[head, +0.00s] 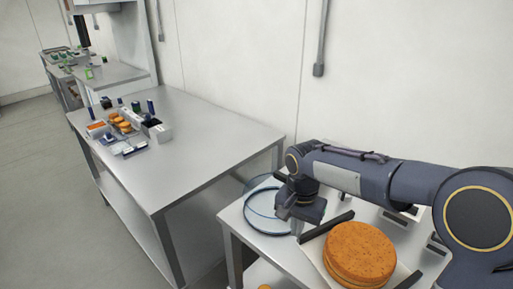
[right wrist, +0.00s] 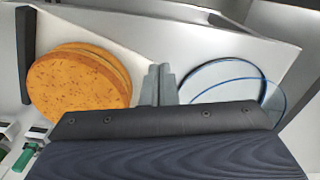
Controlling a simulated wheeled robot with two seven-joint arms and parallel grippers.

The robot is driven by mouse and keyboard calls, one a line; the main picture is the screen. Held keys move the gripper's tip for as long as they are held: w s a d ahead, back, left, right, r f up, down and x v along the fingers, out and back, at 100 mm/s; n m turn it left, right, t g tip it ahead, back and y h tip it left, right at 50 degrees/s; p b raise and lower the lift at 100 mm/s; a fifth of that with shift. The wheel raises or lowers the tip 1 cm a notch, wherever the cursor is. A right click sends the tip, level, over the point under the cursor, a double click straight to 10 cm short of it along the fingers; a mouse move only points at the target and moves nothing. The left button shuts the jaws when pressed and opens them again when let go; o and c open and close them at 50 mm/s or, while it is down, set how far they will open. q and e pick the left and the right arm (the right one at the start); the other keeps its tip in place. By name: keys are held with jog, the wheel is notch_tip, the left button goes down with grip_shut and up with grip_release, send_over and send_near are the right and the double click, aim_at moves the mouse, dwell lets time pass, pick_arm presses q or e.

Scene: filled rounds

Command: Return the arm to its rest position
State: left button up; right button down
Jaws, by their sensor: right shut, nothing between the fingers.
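My right arm (head: 350,178) reaches in from the right in the head view. My right gripper (head: 290,212) hangs over the near table, between a round glass dish and an orange round. In the right wrist view the gripper (right wrist: 159,84) has its two fingers together, with nothing between them. My left gripper does not show in either view.
The orange rounds (head: 360,252), stacked, lie on the near table (head: 232,216); they also show in the right wrist view (right wrist: 75,85). The glass dish (head: 262,226) is beside my gripper. A larger steel table (head: 215,150) holds several small items. Grey floor (head: 40,200) is open at left.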

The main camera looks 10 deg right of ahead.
jog(key=s+d+r+n+t+y, duration=0.1)
jog(key=s+d+r, duration=0.15)
jog(key=s, duration=0.35)
jog(key=s+d+r+n+t+y, duration=0.1)
jog(key=s+d+r+n+y, duration=0.15)
jog(key=s, duration=0.35)
jog(key=s+f+n+t, duration=0.2)
jog(key=s+f+t, duration=0.1)
jog(key=s, duration=0.7)
jog(key=shift+s+t, duration=0.2)
jog(key=shift+t, duration=0.1)
